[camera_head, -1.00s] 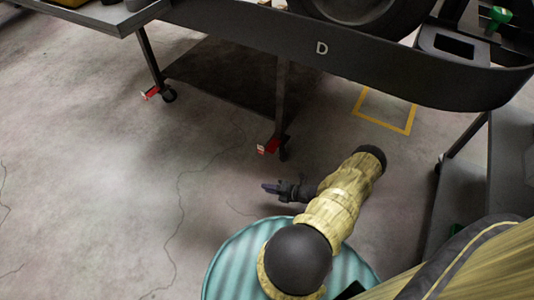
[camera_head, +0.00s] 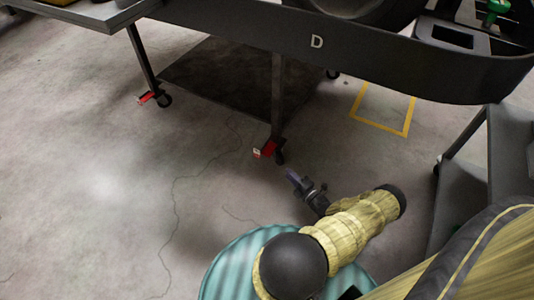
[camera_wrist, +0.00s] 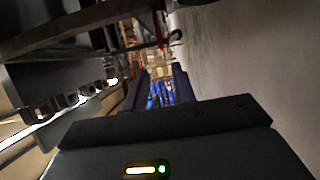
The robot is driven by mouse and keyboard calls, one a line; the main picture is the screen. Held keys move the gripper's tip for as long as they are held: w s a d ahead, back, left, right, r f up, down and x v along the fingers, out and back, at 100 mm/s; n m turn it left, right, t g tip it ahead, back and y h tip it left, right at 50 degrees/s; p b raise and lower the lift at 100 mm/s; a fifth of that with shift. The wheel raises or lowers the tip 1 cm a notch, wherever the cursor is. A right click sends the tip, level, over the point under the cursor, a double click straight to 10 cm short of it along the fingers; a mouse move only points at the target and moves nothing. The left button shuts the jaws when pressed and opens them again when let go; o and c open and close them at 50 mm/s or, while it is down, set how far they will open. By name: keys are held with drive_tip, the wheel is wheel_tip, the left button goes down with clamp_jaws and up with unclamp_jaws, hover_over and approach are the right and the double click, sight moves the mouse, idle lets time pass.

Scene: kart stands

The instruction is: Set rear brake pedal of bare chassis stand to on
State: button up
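A dark stand holds a black kart body marked D. Its near leg (camera_head: 278,95) ends in a caster with a red brake pedal (camera_head: 264,149); a second red brake pedal (camera_head: 147,98) sits at the caster of the left leg. I cannot tell whether either pedal is on or off, or which is the rear one. My gripper (camera_head: 293,176) is low over the floor, just below and right of the near pedal, apart from it. In the wrist view its two dark fingers (camera_wrist: 158,82) are spread with nothing seen between them but distant background.
The stand's dark lower shelf (camera_head: 225,75) lies behind the near leg. A grey table (camera_head: 95,12) is at the upper left, and another grey stand (camera_head: 510,140) is on the right. The floor on the left is clear. A yellow outline (camera_head: 379,126) marks the floor.

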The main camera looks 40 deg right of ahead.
sight(267, 153)
drive_tip(key=w+b, duration=0.4)
drive_tip(key=w, duration=1.1)
drive_tip(key=shift+w, duration=0.45)
clamp_jaws()
idle(0.6)
